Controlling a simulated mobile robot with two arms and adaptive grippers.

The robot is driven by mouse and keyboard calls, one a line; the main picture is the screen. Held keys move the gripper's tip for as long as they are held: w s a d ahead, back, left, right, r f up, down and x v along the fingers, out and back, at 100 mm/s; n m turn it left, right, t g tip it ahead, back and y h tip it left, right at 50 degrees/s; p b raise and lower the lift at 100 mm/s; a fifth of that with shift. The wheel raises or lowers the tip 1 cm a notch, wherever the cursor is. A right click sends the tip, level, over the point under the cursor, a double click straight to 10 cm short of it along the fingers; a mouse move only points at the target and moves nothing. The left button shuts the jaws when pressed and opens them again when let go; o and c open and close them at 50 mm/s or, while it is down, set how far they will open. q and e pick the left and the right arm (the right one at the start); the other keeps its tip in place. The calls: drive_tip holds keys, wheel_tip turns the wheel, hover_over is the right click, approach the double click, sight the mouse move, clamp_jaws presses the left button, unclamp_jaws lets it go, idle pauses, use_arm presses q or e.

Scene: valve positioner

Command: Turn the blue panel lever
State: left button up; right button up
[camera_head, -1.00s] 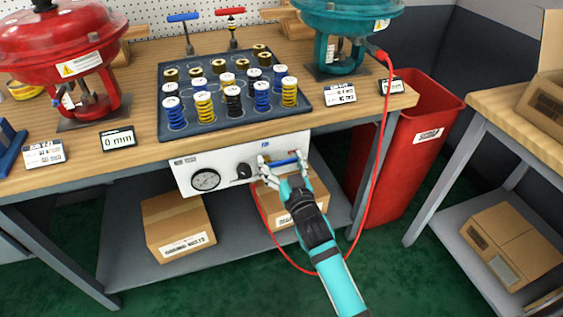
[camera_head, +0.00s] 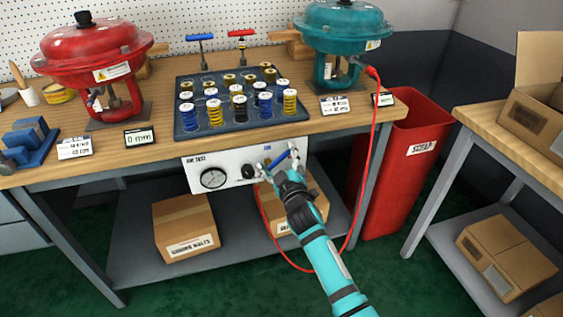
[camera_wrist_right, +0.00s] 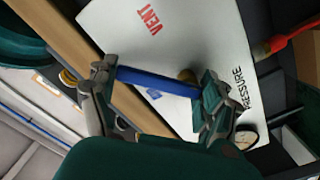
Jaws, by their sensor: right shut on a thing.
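The blue lever (camera_head: 281,158) is on the front of the white panel (camera_head: 215,160) under the bench edge. It is tilted, its right end higher than its left in the head view. My right gripper (camera_head: 278,162) is shut on the lever, with one finger at each end of it. In the right wrist view the blue lever (camera_wrist_right: 160,82) spans between the two fingertips of the gripper (camera_wrist_right: 158,80). The word VENT and the word PRESSURE show on the panel there. My left gripper is not in view.
A gauge (camera_head: 213,178) and a black knob (camera_head: 249,171) are left of the lever. A red hose (camera_head: 373,150) hangs to its right. Above are a tray of springs (camera_head: 222,135), a red actuator (camera_head: 92,55) and a teal actuator (camera_head: 345,30). A red bin (camera_head: 405,170) stands right.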

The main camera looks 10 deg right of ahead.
drive_tip(key=shift+a+r+n, duration=0.1)
drive_tip(key=shift+a+n, duration=0.1)
drive_tip(key=shift+n, duration=0.7)
drive_tip(key=n, duration=0.1)
drive_tip(key=n+p, duration=0.1)
drive_tip(key=shift+a+r+n, duration=0.15)
drive_tip(key=shift+a+n, duration=0.2)
drive_tip(key=shift+n, duration=0.05)
drive_tip(key=n, duration=0.1)
drive_tip(key=a+n, duration=0.1)
drive_tip(key=n, duration=0.1)
drive_tip(key=shift+r, duration=0.1)
drive_tip(key=shift+a+n, duration=0.2)
drive_tip(key=shift+n, duration=0.9)
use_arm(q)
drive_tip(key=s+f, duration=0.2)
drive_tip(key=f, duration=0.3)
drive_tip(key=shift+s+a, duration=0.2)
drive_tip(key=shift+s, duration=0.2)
use_arm(e)
drive_tip(key=shift+a, duration=0.1)
drive_tip(key=o, duration=1.3)
drive_tip(key=shift+s, duration=0.1)
drive_tip(key=shift+c, duration=0.2)
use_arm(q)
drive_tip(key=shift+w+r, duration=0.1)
use_arm(e)
drive_tip(key=o, duration=0.3)
drive_tip(key=shift+r, duration=0.1)
